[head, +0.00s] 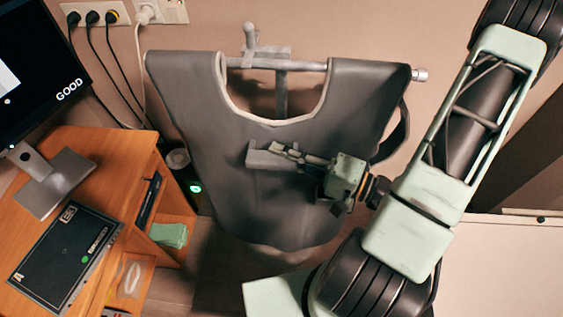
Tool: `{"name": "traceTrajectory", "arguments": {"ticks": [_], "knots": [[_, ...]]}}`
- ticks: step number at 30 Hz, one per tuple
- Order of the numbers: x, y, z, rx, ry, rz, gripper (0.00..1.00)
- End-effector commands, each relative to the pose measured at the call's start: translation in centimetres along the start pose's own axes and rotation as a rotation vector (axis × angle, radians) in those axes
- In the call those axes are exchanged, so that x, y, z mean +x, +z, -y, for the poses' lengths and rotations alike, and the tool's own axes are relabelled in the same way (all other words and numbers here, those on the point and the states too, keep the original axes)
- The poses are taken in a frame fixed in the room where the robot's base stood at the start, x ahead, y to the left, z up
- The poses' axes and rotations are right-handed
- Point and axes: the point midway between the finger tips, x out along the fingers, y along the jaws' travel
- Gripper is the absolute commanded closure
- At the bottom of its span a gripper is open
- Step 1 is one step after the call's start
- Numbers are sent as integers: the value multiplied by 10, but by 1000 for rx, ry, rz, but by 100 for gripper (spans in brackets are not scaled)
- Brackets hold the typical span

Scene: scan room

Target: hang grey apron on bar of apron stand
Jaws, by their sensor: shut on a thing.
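The grey apron (275,205) hangs wide and upright in the middle of the head view, its two shoulder parts over the bar (300,66) of the apron stand (281,98). The bar shows inside the neck opening, and its light end sticks out past the right shoulder. My gripper (290,154) is in front of the apron's chest, below the neckline, reaching in from the right. It is shut on the apron near a small lighter grey piece. The exact grip at the fingertips is too small to make out. The stand's lower part is hidden behind the apron.
A wooden desk (95,160) with a monitor (45,70) and a black flat case (65,245) stands at the left. Sockets with cables (95,14) are on the wall above. A pale surface (510,260) lies at the lower right. Floor shows below the apron.

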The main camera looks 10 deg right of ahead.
Motion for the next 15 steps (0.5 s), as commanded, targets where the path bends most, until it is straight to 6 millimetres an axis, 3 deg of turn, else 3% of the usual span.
{"name": "traceTrajectory", "arguments": {"ticks": [15], "knots": [[10, -24, -3, -6, -6, 0, 100]]}}
